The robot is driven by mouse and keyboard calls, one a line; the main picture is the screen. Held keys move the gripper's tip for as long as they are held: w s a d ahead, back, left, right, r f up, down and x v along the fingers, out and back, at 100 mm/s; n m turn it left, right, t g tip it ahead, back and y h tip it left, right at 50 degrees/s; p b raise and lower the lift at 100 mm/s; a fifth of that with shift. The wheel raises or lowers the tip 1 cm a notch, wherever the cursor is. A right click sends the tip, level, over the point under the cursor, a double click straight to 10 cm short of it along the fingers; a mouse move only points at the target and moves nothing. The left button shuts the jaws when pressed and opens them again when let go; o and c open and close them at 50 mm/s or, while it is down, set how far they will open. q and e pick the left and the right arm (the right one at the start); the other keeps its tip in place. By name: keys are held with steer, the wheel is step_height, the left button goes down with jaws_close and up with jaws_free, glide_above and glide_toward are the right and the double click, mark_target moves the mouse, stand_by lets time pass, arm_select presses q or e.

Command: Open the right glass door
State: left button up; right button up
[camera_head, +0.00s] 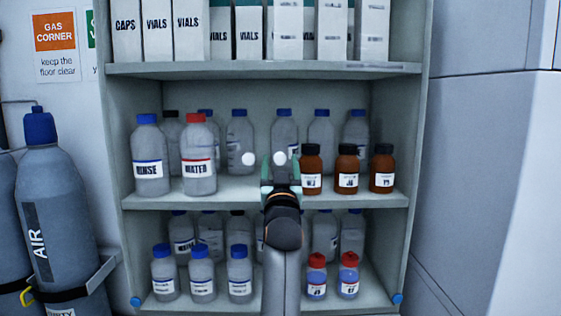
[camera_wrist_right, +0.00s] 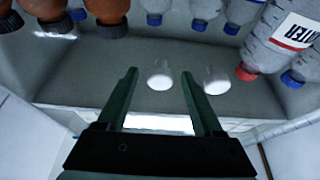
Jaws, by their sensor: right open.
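The right glass door (camera_head: 340,225) is see-through and appears shut over the right half of the cabinet. Its round white knob (camera_head: 279,158) sits near the cabinet's middle line and also shows in the right wrist view (camera_wrist_right: 160,76). The left door's knob (camera_head: 249,159) is just to its left, and in the turned-over wrist view it is on the right (camera_wrist_right: 215,80). My right gripper (camera_head: 280,162) is open, its two fingertips (camera_wrist_right: 158,76) one on each side of the right knob. I see gaps between knob and fingers. My left gripper is out of view.
Behind the glass, shelves hold white boxes (camera_head: 188,30), clear bottles (camera_head: 148,160) and brown bottles (camera_head: 346,168). Blue gas cylinders (camera_head: 52,200) stand at the left. A pale grey block (camera_head: 490,150) fills the right side, close to the cabinet (camera_head: 415,130).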

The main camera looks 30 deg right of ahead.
steer(key=shift+w+r, duration=0.1)
jaws_close()
stand_by(0.6)
stand_by(0.9)
